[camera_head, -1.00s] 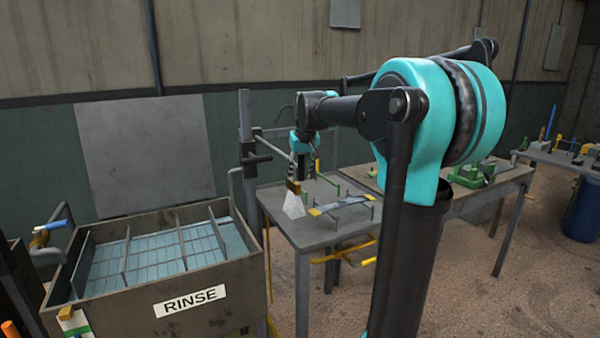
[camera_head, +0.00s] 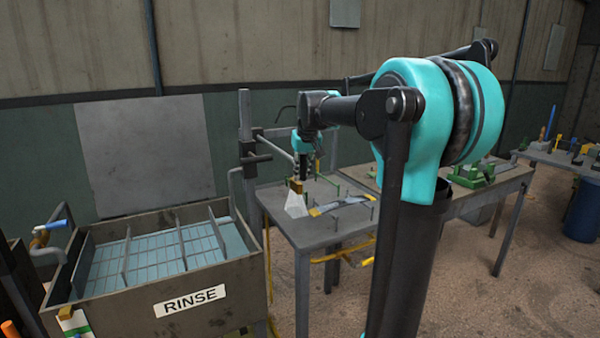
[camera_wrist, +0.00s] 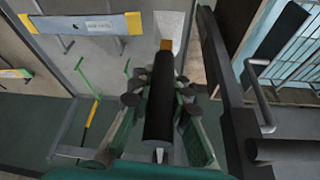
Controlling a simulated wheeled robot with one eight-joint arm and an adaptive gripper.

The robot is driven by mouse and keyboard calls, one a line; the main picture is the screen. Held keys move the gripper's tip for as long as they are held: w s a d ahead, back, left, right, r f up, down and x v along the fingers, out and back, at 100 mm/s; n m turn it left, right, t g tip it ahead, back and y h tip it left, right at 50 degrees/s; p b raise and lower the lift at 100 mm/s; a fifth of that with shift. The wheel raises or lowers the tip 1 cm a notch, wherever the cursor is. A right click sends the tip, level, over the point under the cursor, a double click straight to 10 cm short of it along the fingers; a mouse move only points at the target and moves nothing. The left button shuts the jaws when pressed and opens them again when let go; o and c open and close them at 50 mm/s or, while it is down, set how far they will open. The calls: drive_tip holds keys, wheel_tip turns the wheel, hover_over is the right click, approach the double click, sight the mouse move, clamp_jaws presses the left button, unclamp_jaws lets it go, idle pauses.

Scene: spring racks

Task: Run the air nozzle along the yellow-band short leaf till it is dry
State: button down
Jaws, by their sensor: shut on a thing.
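My gripper (camera_wrist: 158,103) is shut on the air nozzle (camera_wrist: 160,90), a black cylinder with a brass tip, in the wrist view. In the head view my gripper (camera_head: 300,166) is above the bench's left end, the brass tip (camera_head: 296,186) pointing down. A pale, see-through cone (camera_head: 296,206) spreads below the tip. The yellow-band short leaf (camera_head: 327,208), a grey-blue strip, rests on a rack just right of the cone in the head view. In the wrist view this leaf (camera_wrist: 90,24) has yellow bands and lies left of the nozzle. I cannot tell whether it is wet.
The rinse tank (camera_head: 190,303) stands left of the bench (camera_head: 312,237), with an upright grey post (camera_head: 246,140) between them. Thin green rack posts (camera_wrist: 85,75) rise from the bench. Another yellow-marked strip (camera_wrist: 14,73) lies at the wrist view's left edge. Green fixtures (camera_head: 478,176) stand farther right.

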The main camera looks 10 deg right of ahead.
drive_tip(key=w+d, duration=0.3)
drive_tip(key=d, duration=0.8)
drive_tip(key=w+d, duration=0.4)
drive_tip(key=d, duration=0.7)
drive_tip(key=w+d, duration=0.4)
drive_tip(key=d, duration=0.7)
drive_tip(key=shift+d, duration=0.3)
drive_tip(key=c, duration=1.4)
unclamp_jaws()
drive_tip(key=shift+s+r, duration=0.1)
drive_tip(key=v, duration=1.2)
drive_tip(key=shift+a, duration=0.1)
